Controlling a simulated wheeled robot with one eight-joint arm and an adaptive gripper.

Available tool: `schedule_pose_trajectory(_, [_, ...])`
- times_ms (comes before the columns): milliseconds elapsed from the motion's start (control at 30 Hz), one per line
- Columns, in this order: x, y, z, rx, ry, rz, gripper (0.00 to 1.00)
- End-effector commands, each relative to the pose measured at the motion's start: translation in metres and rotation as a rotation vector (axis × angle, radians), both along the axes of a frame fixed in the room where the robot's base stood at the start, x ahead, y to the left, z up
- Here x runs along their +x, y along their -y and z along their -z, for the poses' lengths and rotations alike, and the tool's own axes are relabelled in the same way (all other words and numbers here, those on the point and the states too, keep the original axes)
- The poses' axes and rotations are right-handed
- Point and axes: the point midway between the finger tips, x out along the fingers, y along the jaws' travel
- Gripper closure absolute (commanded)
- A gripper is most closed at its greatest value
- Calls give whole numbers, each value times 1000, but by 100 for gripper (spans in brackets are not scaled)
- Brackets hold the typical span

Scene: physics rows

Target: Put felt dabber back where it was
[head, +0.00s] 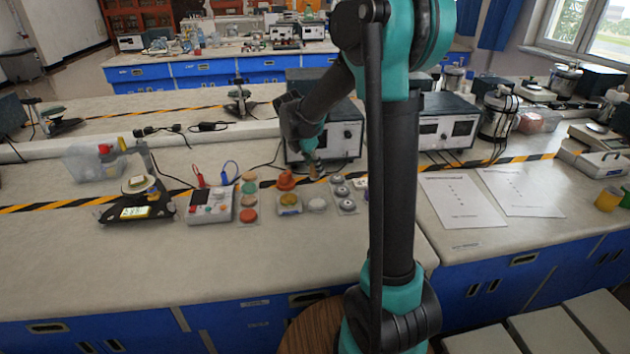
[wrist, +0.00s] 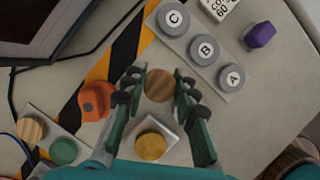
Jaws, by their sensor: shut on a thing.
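My gripper (head: 312,158) points down over the bench among several small items. It is shut on a small wooden piece (head: 315,170), which I take to be the felt dabber. In the wrist view the dabber's round brown top (wrist: 158,85) shows between the fingertips (wrist: 158,97). Its lower end is hidden there, and I cannot tell if it touches anything. A pale round item (head: 318,204) lies on the bench nearer the front in the head view.
An orange piece (wrist: 95,100) stands close to the fingers. A grey strip with discs A, B and C (wrist: 203,47) and a purple piece (wrist: 260,35) are beyond. Another strip holds wooden and green discs (wrist: 63,150). A grey instrument (head: 340,132) stands behind; bare bench lies in front.

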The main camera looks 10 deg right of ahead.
Motion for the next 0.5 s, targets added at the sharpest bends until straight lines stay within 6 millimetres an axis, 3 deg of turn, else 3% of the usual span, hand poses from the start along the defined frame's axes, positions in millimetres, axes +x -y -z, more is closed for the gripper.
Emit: schedule_pose_trajectory(500, [0, 0, 53, 0, 0, 0, 99])
